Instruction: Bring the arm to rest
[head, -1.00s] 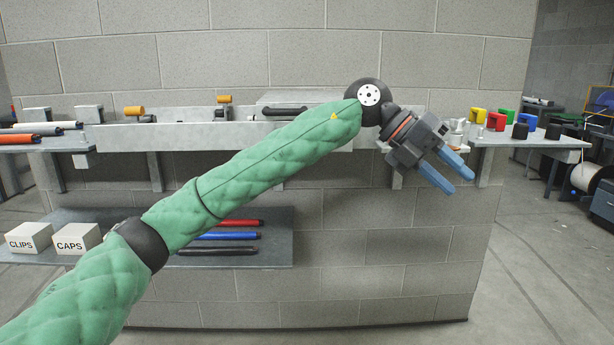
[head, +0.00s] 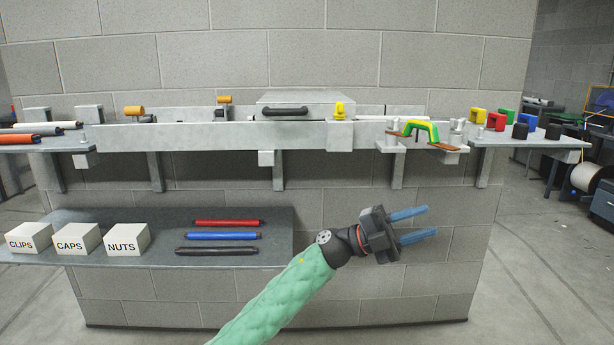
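My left arm in its green quilted sleeve comes up from the bottom edge of the head view. My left gripper (head: 415,225) is in front of the block wall, below the bench and right of the lower shelf. Its two blue fingers point right and stand apart with nothing between them. It touches nothing that I can see. My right gripper is not in the picture.
A grey bench (head: 220,136) runs along the wall, with a handled box (head: 305,102) and a green and yellow arch (head: 422,131). A lower shelf (head: 160,218) holds white boxes labelled CLIPS, CAPS and NUTS (head: 128,240) and coloured rods.

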